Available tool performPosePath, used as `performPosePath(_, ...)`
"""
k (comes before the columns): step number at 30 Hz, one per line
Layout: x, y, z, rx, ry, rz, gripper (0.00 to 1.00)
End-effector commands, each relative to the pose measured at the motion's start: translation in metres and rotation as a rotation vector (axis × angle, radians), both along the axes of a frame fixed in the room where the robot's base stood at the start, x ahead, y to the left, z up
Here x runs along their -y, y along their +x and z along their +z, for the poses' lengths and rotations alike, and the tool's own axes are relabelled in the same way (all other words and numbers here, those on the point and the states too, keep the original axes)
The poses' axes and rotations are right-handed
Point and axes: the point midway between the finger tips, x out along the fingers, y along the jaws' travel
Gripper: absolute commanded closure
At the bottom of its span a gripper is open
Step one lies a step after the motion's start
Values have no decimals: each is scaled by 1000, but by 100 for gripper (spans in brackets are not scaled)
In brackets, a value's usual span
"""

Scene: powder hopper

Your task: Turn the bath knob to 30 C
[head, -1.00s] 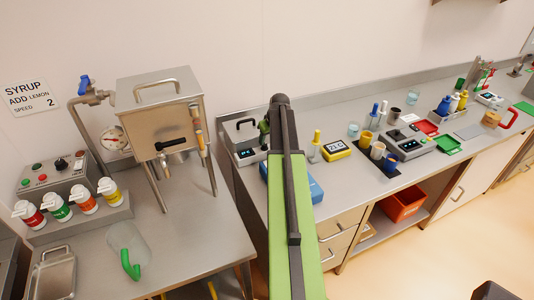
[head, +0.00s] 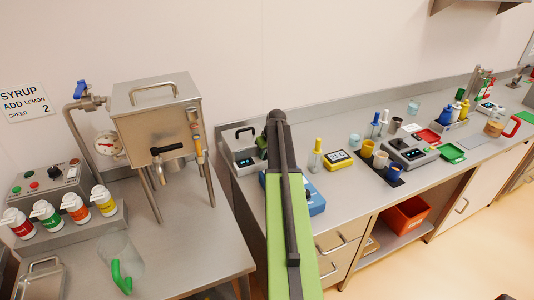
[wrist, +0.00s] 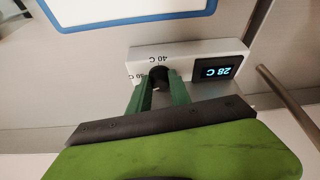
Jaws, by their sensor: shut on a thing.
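The bath (head: 238,139) is a small grey metal unit with a lid handle, at the back left end of the long counter. Its front panel (wrist: 190,58) shows in the wrist view with a lit display (wrist: 216,72) reading 28 C, upside down there. The black bath knob (wrist: 158,73) is beside the display, with marks including 40 C around it. My gripper (wrist: 161,84) is shut on the knob, one green finger on each side. The fingers hide part of the knob, and I cannot see its pointer. In the head view my arm covers part of the bath.
A blue object (head: 315,199) lies partly behind my arm. A dropper bottle (head: 316,157) and a yellow timer (head: 340,159) stand to the right. A steel hopper (head: 158,118) on legs stands left. A metal bar (wrist: 292,98) runs at right in the wrist view.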

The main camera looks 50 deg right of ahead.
Motion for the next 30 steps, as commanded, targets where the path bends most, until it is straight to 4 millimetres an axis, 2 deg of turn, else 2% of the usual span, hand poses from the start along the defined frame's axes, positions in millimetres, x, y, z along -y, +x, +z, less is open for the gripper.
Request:
performPosePath(5, 0, 0, 0, 0, -2, -26, 100)
performPosePath(16, -1, 1, 0, 0, -4, -369, 100)
performPosePath(26, 0, 1, 0, 0, -6, -394, 100)
performPosePath(27, 0, 1, 0, 0, -7, -395, 72)
performPosePath(30, -1, 1, 0, 0, -5, -393, 59)
